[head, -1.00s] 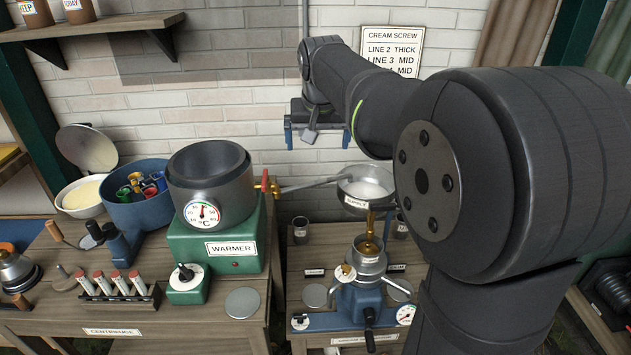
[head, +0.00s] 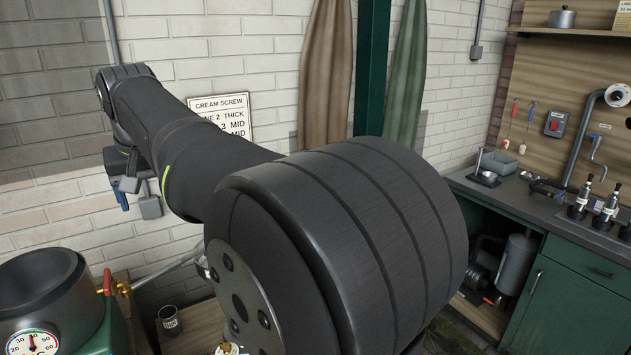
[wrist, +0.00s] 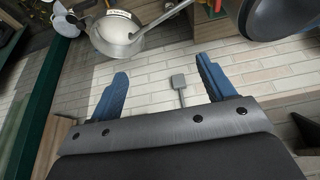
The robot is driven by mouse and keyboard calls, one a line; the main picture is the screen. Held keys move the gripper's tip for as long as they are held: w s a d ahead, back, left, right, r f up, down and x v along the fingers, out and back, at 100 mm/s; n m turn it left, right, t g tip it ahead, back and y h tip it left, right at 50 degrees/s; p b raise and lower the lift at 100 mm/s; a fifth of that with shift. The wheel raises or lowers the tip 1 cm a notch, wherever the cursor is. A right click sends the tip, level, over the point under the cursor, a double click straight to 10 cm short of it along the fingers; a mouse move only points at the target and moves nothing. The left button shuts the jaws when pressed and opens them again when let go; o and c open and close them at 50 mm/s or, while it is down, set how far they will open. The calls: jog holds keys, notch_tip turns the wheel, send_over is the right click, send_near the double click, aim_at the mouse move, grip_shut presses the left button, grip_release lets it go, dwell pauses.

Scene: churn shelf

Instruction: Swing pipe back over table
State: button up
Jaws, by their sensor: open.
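The thin grey pipe (head: 178,265) runs right from the red-handled brass tap (head: 112,286) on the warmer (head: 50,300). Its far end is hidden behind my arm in the head view. In the wrist view the pipe (wrist: 160,18) reaches from the upper right to the metal supply bowl (wrist: 118,38). In the head view only part of my gripper (head: 122,198) shows, near the wall and above the pipe.
A dark round vessel (wrist: 278,18) fills the wrist view's upper right. A small cup (head: 169,320) stands on the table below the pipe. A cream screw sign (head: 222,115) hangs on the brick wall. A green cabinet counter (head: 570,235) stands at right.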

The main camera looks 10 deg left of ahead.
jog(key=c, duration=0.7)
jog(key=shift+w+f+m, duration=0.15)
jog(key=shift+w+m, duration=0.1)
jog(key=shift+m, duration=0.15)
jog(key=shift+c, duration=0.5)
jog(key=m+g, duration=0.1)
jog(key=m, duration=1)
send_over(184, 258)
jog(key=s+d, duration=0.3)
jog(key=d, duration=0.1)
notch_tip(184, 258, down, 4)
jog(key=w+f+m, duration=0.1)
jog(key=m, duration=0.1)
jog(key=shift+g+h, duration=0.3)
jog(key=shift+g, duration=0.1)
jog(key=x, duration=1.7)
jog(key=shift+d+f, duration=0.1)
jog(key=shift+f, duration=0.2)
grip_shut()
